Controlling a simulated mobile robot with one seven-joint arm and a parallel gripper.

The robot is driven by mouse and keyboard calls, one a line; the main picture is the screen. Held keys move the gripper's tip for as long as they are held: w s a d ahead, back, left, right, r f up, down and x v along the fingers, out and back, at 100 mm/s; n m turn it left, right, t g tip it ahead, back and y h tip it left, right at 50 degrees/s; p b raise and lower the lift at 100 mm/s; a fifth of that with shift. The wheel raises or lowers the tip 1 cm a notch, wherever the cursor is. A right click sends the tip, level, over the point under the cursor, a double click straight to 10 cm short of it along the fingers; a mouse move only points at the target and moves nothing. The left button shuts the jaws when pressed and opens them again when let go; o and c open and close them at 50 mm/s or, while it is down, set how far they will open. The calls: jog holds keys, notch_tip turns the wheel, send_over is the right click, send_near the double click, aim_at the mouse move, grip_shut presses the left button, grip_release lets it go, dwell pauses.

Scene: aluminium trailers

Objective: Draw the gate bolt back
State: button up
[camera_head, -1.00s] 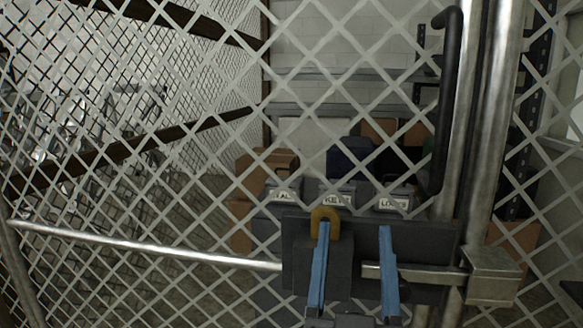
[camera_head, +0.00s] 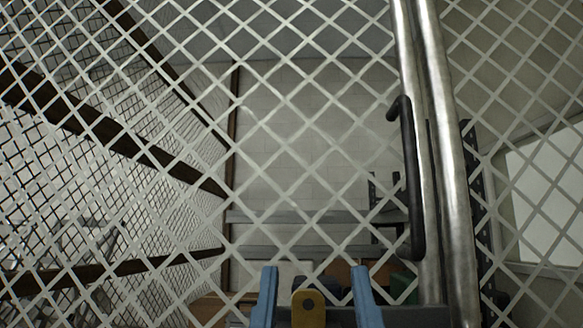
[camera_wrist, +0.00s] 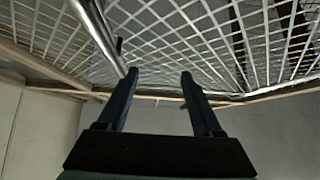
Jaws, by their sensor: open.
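A brass-coloured piece (camera_head: 308,308) of the bolt fitting shows at the bottom edge of the head view, in front of a dark plate (camera_head: 412,318). The rest of the bolt is cut off below the picture. My gripper (camera_head: 315,270) is open, its two blue fingers upright. The brass piece appears between them in the picture, but I cannot tell whether they are around it in depth. In the wrist view my gripper (camera_wrist: 159,73) also shows open, with nothing seen held between the fingers.
The gate's wire mesh (camera_head: 300,150) fills the head view. A black pull handle (camera_head: 410,180) stands out beside the steel gate posts (camera_head: 447,150) on the right. Shelves (camera_head: 300,218) stand behind the mesh. The wrist view shows mesh (camera_wrist: 190,35) overhead and a steel tube (camera_wrist: 97,30).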

notch_tip(320, 180, up, 13)
jog(key=s+p, duration=0.3)
jog(key=p, duration=0.9)
jog(key=shift+a+t, duration=0.25)
jog(key=shift+t, duration=0.05)
jog(key=shift+r, duration=0.1)
